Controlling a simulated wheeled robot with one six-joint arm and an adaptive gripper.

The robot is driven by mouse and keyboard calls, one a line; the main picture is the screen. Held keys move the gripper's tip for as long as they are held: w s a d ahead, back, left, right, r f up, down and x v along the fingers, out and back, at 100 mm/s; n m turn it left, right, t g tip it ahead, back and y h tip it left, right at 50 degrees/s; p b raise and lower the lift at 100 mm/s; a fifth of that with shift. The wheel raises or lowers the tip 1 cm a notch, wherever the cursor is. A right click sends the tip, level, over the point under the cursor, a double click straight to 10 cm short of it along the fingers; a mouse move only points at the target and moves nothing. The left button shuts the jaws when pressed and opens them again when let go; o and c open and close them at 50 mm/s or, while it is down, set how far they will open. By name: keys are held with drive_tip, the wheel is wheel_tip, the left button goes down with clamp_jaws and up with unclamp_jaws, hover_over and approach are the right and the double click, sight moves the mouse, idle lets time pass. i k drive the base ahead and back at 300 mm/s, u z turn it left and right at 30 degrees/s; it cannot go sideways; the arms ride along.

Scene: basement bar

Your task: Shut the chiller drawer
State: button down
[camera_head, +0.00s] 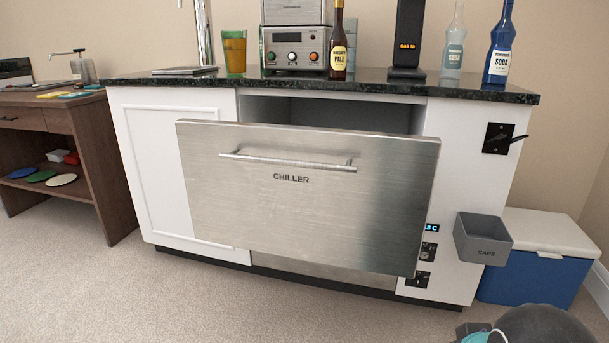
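The chiller drawer (310,200) stands pulled out from the white bar counter. Its brushed-steel front carries the word CHILLER and a horizontal bar handle (288,161) near the top. A dark gap (330,112) shows between the drawer's top edge and the countertop. The drawer's inside is hidden behind its front. Part of my arm (535,325) shows at the bottom right, apart from the drawer in the picture.
A grey CAPS bin (482,239) and a bottle opener (500,138) are on the counter's right panel. A blue cooler (530,278) stands at the right. Bottles, a glass and a machine stand on the dark countertop (190,78). Carpet (190,300) in front is clear.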

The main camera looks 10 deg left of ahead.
sight(360, 200)
drive_tip(key=z, duration=0.05)
drive_tip(key=i, duration=0.85)
drive_tip(key=u, duration=0.55)
